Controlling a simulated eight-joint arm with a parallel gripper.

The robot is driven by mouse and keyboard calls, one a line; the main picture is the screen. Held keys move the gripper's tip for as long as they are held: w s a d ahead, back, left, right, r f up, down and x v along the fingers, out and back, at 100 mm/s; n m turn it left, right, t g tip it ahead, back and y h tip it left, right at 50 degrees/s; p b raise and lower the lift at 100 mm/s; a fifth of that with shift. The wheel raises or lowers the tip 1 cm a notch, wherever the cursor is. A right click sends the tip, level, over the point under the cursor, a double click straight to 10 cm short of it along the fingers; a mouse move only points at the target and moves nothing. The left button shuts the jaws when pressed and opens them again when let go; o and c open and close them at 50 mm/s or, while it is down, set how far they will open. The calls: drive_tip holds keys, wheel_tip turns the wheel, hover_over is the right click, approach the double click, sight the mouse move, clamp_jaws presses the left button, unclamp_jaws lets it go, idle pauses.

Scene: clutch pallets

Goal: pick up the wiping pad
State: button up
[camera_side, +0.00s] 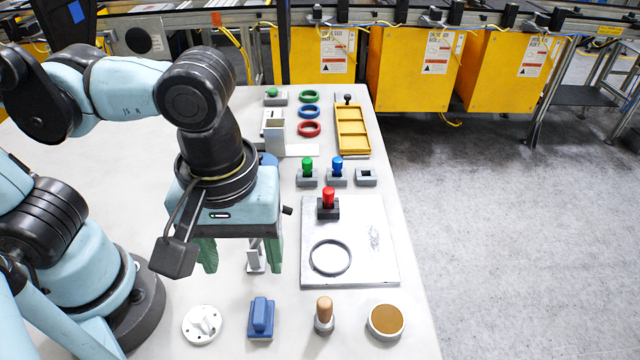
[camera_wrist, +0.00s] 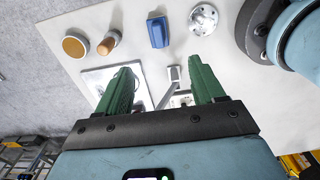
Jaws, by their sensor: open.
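The wiping pad, which I take to be the blue block with a raised blue grip (camera_side: 261,318), lies near the front of the white table. It also shows in the wrist view (camera_wrist: 158,32), at the top middle. My gripper (camera_side: 242,256) points down with its green fingers apart and nothing held between them. It is behind the pad in the side view, clear of it. In the wrist view the open fingers (camera_wrist: 160,72) show below the pad.
A white round piece (camera_side: 202,325) lies left of the pad; a wooden-handled stamp (camera_side: 323,312) and a brown-topped round dish (camera_side: 385,320) stand right. A grey upright piece (camera_side: 254,257) shows near my fingers.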

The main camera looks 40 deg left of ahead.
sight(259, 310)
drive_tip(key=shift+f, duration=4.25)
drive_tip(key=shift+d+f, duration=0.2)
drive_tip(key=shift+f, duration=2.4)
drive_tip(key=c, duration=1.2)
drive_tip(key=shift+c, duration=0.2)
drive_tip(key=shift+r, duration=0.15)
drive_tip(key=shift+r, duration=4.85)
